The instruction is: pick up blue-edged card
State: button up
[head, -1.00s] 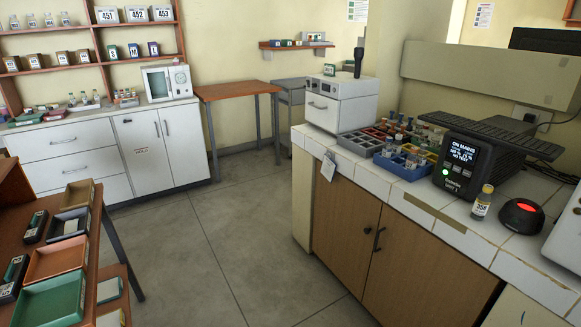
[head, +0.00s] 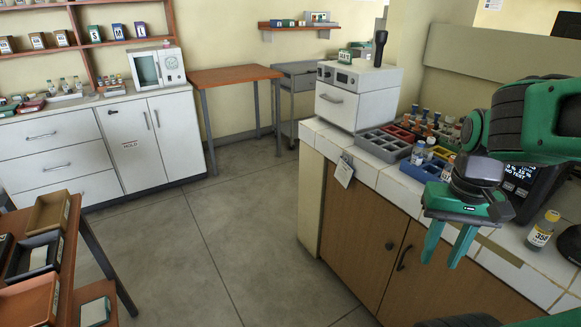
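I cannot pick out a blue-edged card with certainty. A pale card (head: 39,258) lies in a dark tray on the left table, and another pale card (head: 95,311) lies on the level below. Their edge colours are too small to tell.
The left table carries a brown tray (head: 47,214) and an orange tray (head: 28,301). The floor (head: 230,235) between is clear.

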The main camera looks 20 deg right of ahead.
aim_at(344, 172)
jog(key=u, duration=0.2)
jog(key=i, duration=0.95)
jog(key=u, duration=0.15)
